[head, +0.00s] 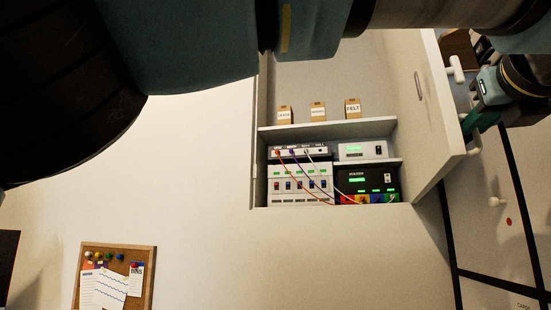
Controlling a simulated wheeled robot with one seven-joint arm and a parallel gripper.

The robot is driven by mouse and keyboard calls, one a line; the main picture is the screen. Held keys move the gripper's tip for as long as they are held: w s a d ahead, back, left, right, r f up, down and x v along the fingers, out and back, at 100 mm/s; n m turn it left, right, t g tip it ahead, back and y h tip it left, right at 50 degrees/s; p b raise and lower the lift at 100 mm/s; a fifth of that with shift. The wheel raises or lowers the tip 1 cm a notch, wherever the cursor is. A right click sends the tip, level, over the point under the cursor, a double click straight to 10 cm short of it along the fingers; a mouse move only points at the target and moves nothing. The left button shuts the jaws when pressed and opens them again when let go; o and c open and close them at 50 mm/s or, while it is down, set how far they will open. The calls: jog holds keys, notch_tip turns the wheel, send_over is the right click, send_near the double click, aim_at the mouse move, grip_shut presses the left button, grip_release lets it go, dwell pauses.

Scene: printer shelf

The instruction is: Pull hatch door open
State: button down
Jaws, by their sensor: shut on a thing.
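The white hatch door (427,120) stands swung open at the right side of a wall recess, its inner face showing a slim metal pull (419,86). On its outer side is a white handle (456,69), with its two end mounts showing above and below my gripper. My gripper (473,120) is at the right, just outside the door's edge, shut on this handle. The fingertips and the middle of the handle are partly hidden by the gripper's own body.
The recess holds a shelf (330,129) with several small labelled boxes (318,112) and, below, electronic units (300,184) with coloured cables. A cork board (146,257) hangs at lower left. The wall below the recess is bare. My arm covers much of the top.

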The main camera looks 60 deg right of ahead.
jog(key=shift+s+d+f+t, duration=0.15)
jog(key=shift+s+d+t, duration=0.15)
jog(key=shift+s, duration=0.25)
jog(key=c, duration=1.2)
grip_release()
jog(key=shift+o, duration=1.4)
jog(key=shift+a, duration=0.1)
jog(key=b+v, duration=0.2)
jog(key=v, duration=0.8)
jog(key=shift+a, duration=0.35)
jog(key=shift+s, duration=0.15)
jog(key=shift+a, duration=0.1)
